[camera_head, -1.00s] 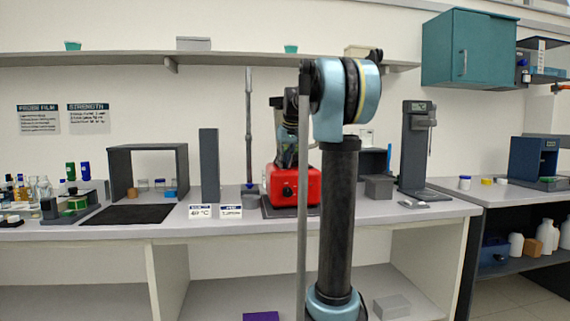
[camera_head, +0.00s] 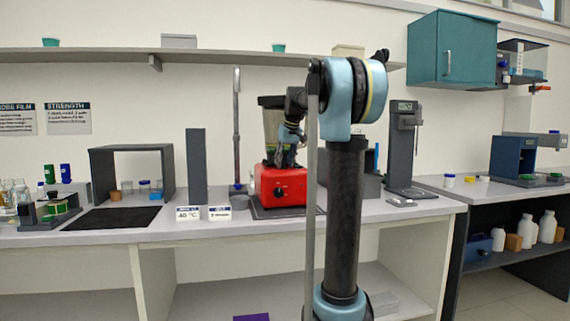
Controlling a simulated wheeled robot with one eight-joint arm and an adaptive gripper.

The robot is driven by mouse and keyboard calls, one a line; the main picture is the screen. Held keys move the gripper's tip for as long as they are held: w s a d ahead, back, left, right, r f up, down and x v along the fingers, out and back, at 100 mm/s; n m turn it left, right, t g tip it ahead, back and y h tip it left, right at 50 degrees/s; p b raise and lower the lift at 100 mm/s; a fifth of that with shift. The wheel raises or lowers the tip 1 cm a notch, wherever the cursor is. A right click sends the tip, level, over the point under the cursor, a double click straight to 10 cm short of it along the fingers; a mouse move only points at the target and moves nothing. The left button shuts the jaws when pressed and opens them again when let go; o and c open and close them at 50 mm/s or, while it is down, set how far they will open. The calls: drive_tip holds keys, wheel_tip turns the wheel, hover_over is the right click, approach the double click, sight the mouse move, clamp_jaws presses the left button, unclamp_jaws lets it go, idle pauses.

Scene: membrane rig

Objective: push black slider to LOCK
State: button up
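I cannot make out a black slider or a LOCK mark in the head view; they are hidden or too small to tell. A red machine (camera_head: 284,187) with a black knob and a tall, dark-topped jar (camera_head: 270,122) stands on the bench behind my arm. My gripper (camera_head: 287,158) is at the far end of my arm, small and dark in front of the jar. I cannot see its fingers clearly, whether it holds anything, or whether it touches the machine.
A side bench with a blue machine (camera_head: 514,158) stands at right. Clear benchtop shows along the front edge.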

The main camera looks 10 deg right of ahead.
drive_tip(key=shift+a, duration=0.2)
drive_tip(key=shift+s+r, duration=0.1)
drive_tip(key=v, duration=1.1)
drive_tip(key=shift+r, duration=0.3)
drive_tip(key=shift+s+d, duration=0.1)
drive_tip(key=shift+d, duration=0.05)
drive_tip(key=s+f+m+g, duration=0.1)
drive_tip(key=s+f+m, duration=0.1)
drive_tip(key=s+f, duration=1.8)
drive_tip(key=s+d+f+m+g+h, duration=0.1)
drive_tip(key=s+f, duration=1.9)
drive_tip(key=f, duration=0.5)
drive_tip(key=shift+s+d+f+m, duration=0.2)
drive_tip(key=shift+s+f+m, duration=0.05)
drive_tip(key=shift+f+m, duration=0.15)
